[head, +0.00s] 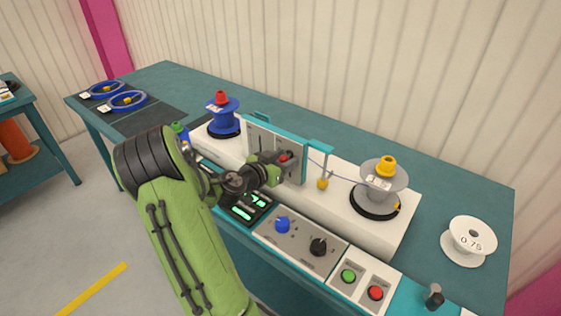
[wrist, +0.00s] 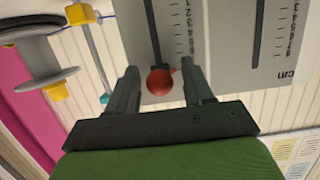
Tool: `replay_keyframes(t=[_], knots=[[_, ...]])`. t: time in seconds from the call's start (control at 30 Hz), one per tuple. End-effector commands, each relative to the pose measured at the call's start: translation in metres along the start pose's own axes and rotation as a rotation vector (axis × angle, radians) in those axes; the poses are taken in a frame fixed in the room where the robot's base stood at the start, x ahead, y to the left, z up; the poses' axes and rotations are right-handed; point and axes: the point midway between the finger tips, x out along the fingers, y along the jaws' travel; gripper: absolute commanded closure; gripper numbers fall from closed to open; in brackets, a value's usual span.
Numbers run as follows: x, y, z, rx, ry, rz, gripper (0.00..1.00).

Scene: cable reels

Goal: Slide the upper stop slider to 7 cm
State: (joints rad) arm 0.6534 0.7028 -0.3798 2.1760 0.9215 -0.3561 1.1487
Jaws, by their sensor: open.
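The red slider knob (wrist: 160,82) sits on a dark slot in the grey stop panel (wrist: 220,40), with a small red pointer by the printed scale. I cannot read the pointer's value surely. In the head view the knob (head: 284,156) shows just beyond my gripper (head: 273,168), on the panel (head: 261,138). My gripper (wrist: 161,88) is open, with one finger on each side of the red knob in the wrist view; whether either finger touches it I cannot tell. A second slot (wrist: 259,40) with a cm scale runs alongside; no knob shows on its visible part.
A grey reel (head: 383,180) with a yellow cap stands right of the panel, and a blue reel (head: 222,117) stands left. A yellow piece (head: 322,184) hangs by the panel. Knobs and green and red buttons line the front. A white spool (head: 468,241) lies at right.

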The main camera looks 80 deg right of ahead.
Motion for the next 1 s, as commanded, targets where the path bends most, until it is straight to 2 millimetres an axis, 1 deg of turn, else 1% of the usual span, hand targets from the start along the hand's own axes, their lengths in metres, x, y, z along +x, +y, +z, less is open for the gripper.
replay_keyframes(t=[0.07, 0.1, 0.33, 0.47, 0.83, 1.0], knots=[[0.000, 0.000, 0.000, 0.000, 0.000, 0.000, 0.49], [0.000, 0.000, 0.000, 0.000, 0.000, 0.000, 0.52], [0.000, 0.000, 0.000, 0.000, 0.000, 0.000, 0.87], [0.000, 0.000, 0.000, 0.000, 0.000, 0.000, 0.88], [0.002, 0.000, 0.010, 0.001, -0.002, 0.000, 0.88], [0.002, 0.000, 0.011, 0.000, -0.001, 0.000, 0.88]])
